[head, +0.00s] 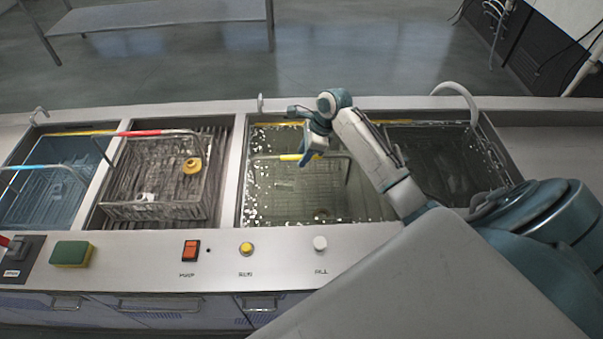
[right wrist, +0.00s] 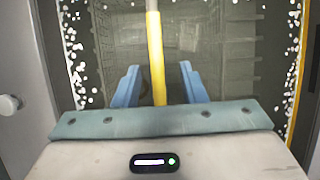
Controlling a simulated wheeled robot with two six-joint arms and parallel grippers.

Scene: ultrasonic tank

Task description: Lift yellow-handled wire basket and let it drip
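The wire basket (head: 290,190) sits low in the third tank from the left, under water with white bubbles at the edges. Its yellow handle grip (head: 289,157) stands above the water on a thin wire bail. My right gripper (head: 309,155) is over the handle. In the right wrist view, the yellow handle (right wrist: 155,50) runs between the two blue fingers of my right gripper (right wrist: 162,72), with a gap visible on both sides, so the fingers are open around it. My left gripper is not in view.
A red-handled basket (head: 155,175) stands in the tank to the left, with a blue-handled basket (head: 45,190) beyond. A dark tank (head: 445,165) with a curved spout (head: 459,91) is at right. A sponge (head: 71,253) and buttons line the front ledge.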

